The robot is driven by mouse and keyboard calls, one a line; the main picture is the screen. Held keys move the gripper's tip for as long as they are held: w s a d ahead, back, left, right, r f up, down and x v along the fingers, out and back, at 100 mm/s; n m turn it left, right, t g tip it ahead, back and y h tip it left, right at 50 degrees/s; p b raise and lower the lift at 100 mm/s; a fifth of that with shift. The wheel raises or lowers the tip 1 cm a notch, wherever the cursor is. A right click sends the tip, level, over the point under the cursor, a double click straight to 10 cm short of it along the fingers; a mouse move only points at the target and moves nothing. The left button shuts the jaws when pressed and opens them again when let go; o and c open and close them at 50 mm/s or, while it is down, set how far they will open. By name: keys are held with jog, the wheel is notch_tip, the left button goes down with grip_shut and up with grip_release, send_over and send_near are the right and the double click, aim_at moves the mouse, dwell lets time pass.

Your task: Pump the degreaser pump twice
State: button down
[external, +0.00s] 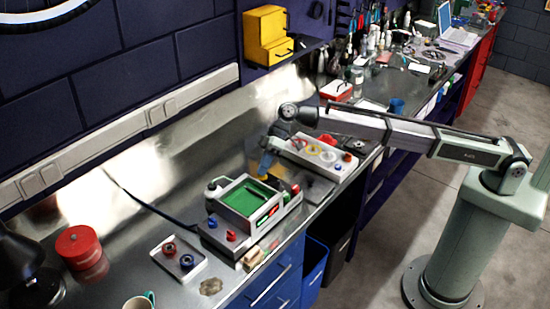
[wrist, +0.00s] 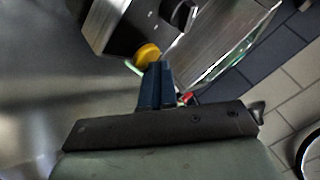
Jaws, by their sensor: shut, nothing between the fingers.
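A grey machine (external: 226,243) with a green basin (external: 246,196) stands on the metal bench; its grey body with a black knob (wrist: 183,14) fills the top of the wrist view. A round yellow cap (wrist: 147,53), probably the degreaser pump's head, is by the machine's near edge in the wrist view. The yellow also shows small in the external view (external: 262,178). My gripper (wrist: 154,66) is shut and empty, its blue fingertips right at the yellow cap. It points down behind the basin in the external view (external: 264,172). I cannot tell whether the tips touch the cap.
A grey box with coloured knobs (external: 317,157) stands to the right of my gripper. A white tray (external: 180,272) with red and blue knobs and a red tin (external: 79,247) are to the left. A yellow cabinet (external: 266,34) hangs on the wall behind.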

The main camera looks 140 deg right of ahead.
jog(key=shift+f, duration=0.55)
jog(key=shift+s, duration=0.1)
jog(key=shift+r, duration=3.4)
